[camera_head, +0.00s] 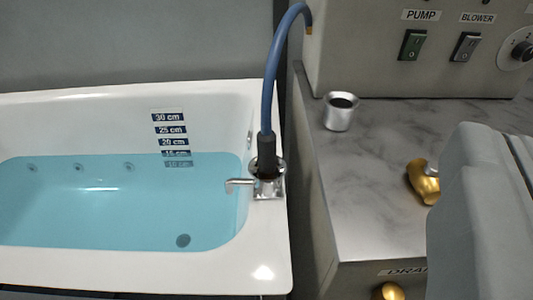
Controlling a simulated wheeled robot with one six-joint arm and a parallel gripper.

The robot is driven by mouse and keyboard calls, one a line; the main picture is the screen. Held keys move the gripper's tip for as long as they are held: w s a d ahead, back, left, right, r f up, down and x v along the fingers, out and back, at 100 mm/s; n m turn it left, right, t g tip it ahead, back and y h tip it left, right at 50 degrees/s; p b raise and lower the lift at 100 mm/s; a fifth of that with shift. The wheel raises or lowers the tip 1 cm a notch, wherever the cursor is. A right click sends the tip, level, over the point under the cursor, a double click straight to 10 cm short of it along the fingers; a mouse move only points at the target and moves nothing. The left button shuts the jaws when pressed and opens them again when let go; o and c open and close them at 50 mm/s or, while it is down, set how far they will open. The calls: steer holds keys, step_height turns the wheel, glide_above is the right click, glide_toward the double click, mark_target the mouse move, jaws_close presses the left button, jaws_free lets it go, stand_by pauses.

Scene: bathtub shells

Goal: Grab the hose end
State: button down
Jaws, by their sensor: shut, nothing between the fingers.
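A blue hose (270,82) arches from the side of the metal control box over to the bathtub's right rim. Its dark hose end (267,150) points down and sits in a metal ring holder (268,186) on that rim. How deep it sits is hidden. My gripper (480,135) shows as a large grey shape at the lower right. It looks shut and holds nothing visible. It is well to the right of the hose end, apart from it.
The white bathtub (273,265) holds blue water. Right of it, a marble-topped cabinet (345,190) carries a silver cup-like socket (340,113), a gold fitting (424,183) and the control box (400,75) with switches. A dark gap separates tub and cabinet.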

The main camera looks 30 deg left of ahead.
steer(key=c, duration=2.2)
jaws_free()
steer(key=c, duration=1.8)
jaws_free()
steer(key=o, duration=0.4)
steer(key=shift+w+a, duration=0.15)
steer(key=shift+w, duration=0.2)
steer(key=shift+c, duration=0.2)
steer(key=o, duration=0.5)
steer(key=w+g, duration=0.1)
steer(key=w+a+g, duration=0.1)
steer(key=w, duration=0.1)
steer(key=w+a+g, duration=0.1)
steer(key=shift+w+r+y, duration=0.1)
steer(key=shift+w+y, duration=0.25)
steer(key=shift+y, duration=0.05)
steer(key=n+g, duration=0.1)
steer(key=g, duration=1.3)
glide_above(266, 133)
step_height(266, 133, down, 3)
steer(key=shift+h, duration=0.4)
steer(key=f, duration=1.1)
steer(key=shift+w+a+f, duration=0.1)
steer(key=shift+w+a, duration=0.05)
steer(key=shift+a, duration=0.1)
steer(key=shift+w+f, duration=0.15)
steer(key=shift+f, duration=1.45)
steer(key=shift+w+f, duration=0.1)
steer(key=shift+f, duration=1.5)
